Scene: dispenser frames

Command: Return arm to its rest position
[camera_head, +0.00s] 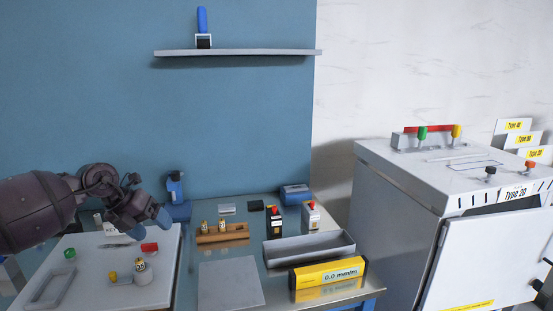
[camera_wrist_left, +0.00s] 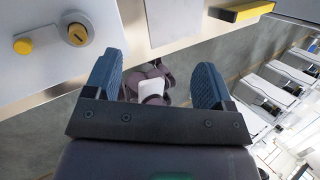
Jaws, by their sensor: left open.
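My left arm (camera_head: 40,208) comes in from the left in the head view. Its left gripper (camera_head: 155,215) hangs over the right back part of the white board (camera_head: 150,285), in front of the blue wall. In the left wrist view the two blue fingers of the left gripper (camera_wrist_left: 156,80) stand wide apart with nothing held between them. Dark parts of my own body and the floor show beyond them. My right gripper is in neither view.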

